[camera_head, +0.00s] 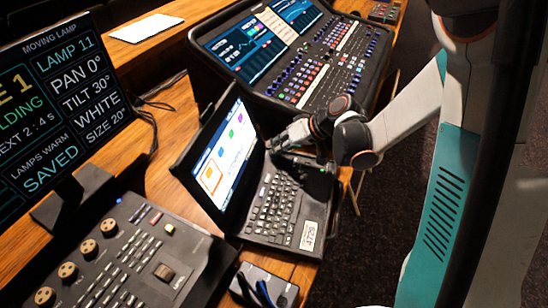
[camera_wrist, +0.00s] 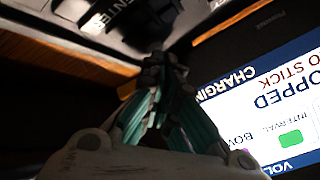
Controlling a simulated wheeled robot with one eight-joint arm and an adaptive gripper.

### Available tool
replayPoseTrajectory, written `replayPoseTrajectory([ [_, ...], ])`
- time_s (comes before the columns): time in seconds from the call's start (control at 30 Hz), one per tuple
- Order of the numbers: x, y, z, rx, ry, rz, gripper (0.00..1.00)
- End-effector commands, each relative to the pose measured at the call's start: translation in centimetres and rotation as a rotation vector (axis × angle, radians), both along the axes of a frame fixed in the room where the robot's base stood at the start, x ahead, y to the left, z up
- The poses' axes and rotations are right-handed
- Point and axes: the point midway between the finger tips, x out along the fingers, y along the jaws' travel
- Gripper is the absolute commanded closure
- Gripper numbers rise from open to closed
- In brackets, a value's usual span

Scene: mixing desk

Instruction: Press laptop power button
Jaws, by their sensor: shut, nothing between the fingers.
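The laptop stands open at the middle of the desk, with its lit screen (camera_head: 222,150) facing right and its dark keyboard (camera_head: 275,210) in front. The screen also shows in the wrist view (camera_wrist: 270,105), upside down and cut off by the right edge. My gripper (camera_head: 274,145) is shut and empty, its fingers pointing left, near the hinge-side far corner of the laptop. In the wrist view my gripper's fingertips (camera_wrist: 165,68) meet beside the screen's edge. My gripper hides the far end of the keyboard in the head view. I cannot make out the power button or any contact.
A large mixing console (camera_head: 305,60) stands behind the laptop, close to my gripper. A smaller control desk (camera_head: 125,250) stands at front left, and a monitor (camera_head: 60,105) at left. A dark box with a blue cable (camera_head: 265,285) sits at the front. Bare wood (camera_head: 175,130) shows behind the laptop screen.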

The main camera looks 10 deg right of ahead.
Motion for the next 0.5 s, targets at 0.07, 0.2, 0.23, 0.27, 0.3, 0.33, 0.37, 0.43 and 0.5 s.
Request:
replayPoseTrajectory([
  [0.07,0.0,0.0,-0.02,0.0,0.0,0.0,1.0],
  [0.2,0.0,0.0,-0.16,0.0,0.0,0.0,1.0],
  [0.23,0.01,0.0,-0.19,0.0,0.0,0.0,1.0],
  [0.27,0.0,0.01,-0.22,0.0,0.0,0.0,1.0],
  [0.3,0.0,0.0,-0.28,0.0,0.0,0.0,1.0],
  [0.33,0.0,0.0,-0.32,0.0,0.0,0.0,1.0],
  [0.37,0.0,0.0,-0.36,0.0,0.0,0.0,1.0],
  [0.43,0.0,0.0,-0.46,0.0,0.0,0.0,1.0],
  [0.5,0.0,0.01,-0.58,0.0,0.0,0.0,1.0],
])
